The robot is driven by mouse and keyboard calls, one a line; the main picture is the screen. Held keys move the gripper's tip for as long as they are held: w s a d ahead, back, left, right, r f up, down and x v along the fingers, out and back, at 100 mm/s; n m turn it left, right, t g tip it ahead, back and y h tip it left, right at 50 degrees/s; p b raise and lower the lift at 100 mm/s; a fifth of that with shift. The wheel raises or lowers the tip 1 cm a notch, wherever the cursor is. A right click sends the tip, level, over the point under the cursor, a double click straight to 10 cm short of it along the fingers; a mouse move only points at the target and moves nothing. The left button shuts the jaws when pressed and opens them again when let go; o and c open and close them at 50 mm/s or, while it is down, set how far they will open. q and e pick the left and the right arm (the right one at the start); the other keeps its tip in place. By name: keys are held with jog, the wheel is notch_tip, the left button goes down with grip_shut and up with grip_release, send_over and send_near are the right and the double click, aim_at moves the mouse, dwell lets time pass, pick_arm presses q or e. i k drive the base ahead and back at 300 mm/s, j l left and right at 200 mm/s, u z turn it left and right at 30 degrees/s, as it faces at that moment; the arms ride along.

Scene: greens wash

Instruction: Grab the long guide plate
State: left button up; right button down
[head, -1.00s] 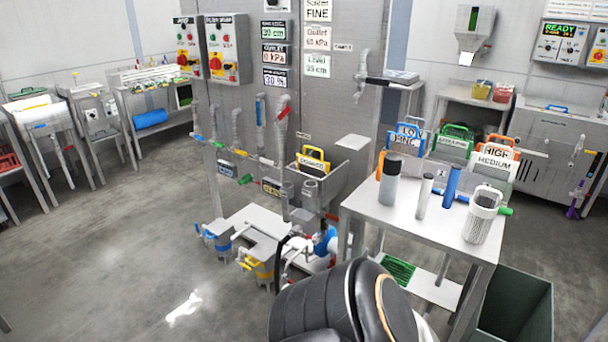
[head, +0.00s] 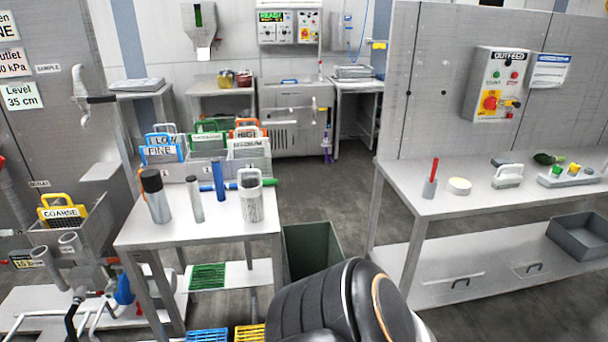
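Several handled plates stand in a rack on the steel table (head: 215,228). One with a grey handle (head: 163,139) has a label that seems to read LOW or LONG, partly hidden by the blue-handled FINE plate (head: 161,154). Beside them stand a green-handled plate (head: 209,143), its label too small to read, an orange-handled HIGH plate (head: 246,132), and a white-handled MEDIUM plate (head: 249,148) in front of it. I cannot tell for certain which is the long guide plate. Neither of my grippers is in view; only a dark link of my arm shows at the bottom.
A grey-black bottle (head: 156,197), a white cylinder (head: 195,200), a blue tube (head: 218,181) and a perforated canister (head: 251,200) stand before the plates. A dark green bin (head: 312,250) sits beside the table. A long bench (head: 450,185) is at right. Floor shows between them.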

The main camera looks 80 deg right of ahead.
aim_at(446, 284)
jog(key=z, duration=4)
